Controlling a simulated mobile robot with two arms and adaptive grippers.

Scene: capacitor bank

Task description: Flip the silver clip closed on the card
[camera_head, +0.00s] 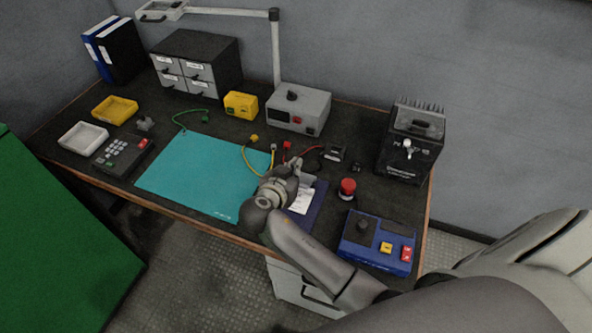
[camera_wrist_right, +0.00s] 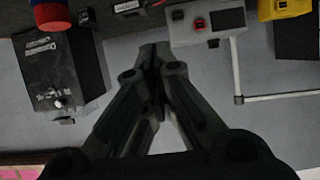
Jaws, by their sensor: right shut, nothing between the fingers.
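A dark blue board (camera_head: 317,203) with a white card (camera_head: 301,201) lies at the front of the bench, right of the teal mat. A small silver clip (camera_head: 307,179) shows at its far edge; whether it is up or down is too small to tell. My right gripper (camera_head: 297,163) is just beyond and above the clip, its fingers together with nothing in them. My wrist and arm cover part of the board. The right wrist view also shows the shut fingers (camera_wrist_right: 154,52); the board and clip are not in that view. My left gripper is not in view.
A red button (camera_head: 348,187) and a blue control box (camera_head: 377,242) stand right of the board. A black unit (camera_head: 410,145) is at the back right, a grey meter box (camera_head: 298,108) behind. Coloured leads lie near the gripper. The teal mat (camera_head: 200,172) is mostly bare.

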